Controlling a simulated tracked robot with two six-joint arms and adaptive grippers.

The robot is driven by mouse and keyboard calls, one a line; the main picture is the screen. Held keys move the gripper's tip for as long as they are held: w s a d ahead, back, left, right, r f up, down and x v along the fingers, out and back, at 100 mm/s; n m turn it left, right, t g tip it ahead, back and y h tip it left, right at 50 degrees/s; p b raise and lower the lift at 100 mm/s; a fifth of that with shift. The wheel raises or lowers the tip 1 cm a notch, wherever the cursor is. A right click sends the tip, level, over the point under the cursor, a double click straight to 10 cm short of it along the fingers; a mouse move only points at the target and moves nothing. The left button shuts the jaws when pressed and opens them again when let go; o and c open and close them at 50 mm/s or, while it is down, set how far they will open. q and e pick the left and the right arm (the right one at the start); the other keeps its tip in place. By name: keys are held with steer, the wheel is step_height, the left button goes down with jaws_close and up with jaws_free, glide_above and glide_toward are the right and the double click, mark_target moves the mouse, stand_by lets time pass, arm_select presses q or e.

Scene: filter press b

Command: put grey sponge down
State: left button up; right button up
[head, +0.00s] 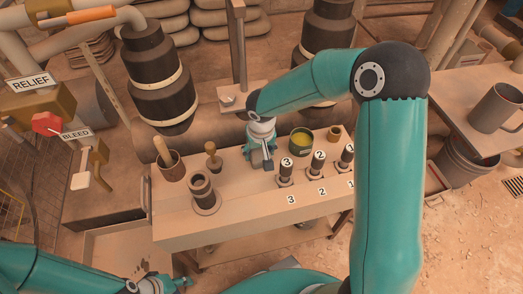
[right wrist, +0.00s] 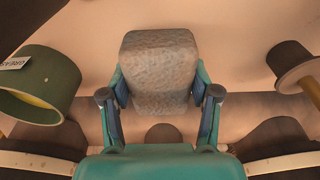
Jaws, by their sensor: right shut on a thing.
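My right gripper (head: 262,158) reaches down over the pale bench (head: 228,234), between the green tin and a wooden-handled tool. In the right wrist view my right gripper (right wrist: 160,105) is shut on the grey sponge (right wrist: 160,65), a rough block with a finger on each side. The sponge is mostly hidden by the gripper in the head view. I cannot tell whether it touches the bench top. My left gripper (head: 172,285) is low at the bottom left, in front of the bench, and its fingers are too small to judge.
The green grease tin (head: 301,141), also in the right wrist view (right wrist: 40,85), stands right of the gripper. The wooden-handled tool (head: 213,158), a dark cylinder (head: 203,192) and a brown pot (head: 171,168) stand left.

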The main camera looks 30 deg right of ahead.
mark_target(261, 155)
steer(key=o, duration=0.5)
steer(key=shift+f, duration=0.15)
steer(key=o, duration=0.5)
steer(key=shift+r, duration=0.4)
step_height(261, 155, up, 12)
steer(key=s+p, duration=0.1)
steer(key=p, duration=0.2)
steer(key=shift+s+a+f, duration=0.2)
steer(key=shift+s+f, duration=0.05)
steer(key=shift+s, duration=0.15)
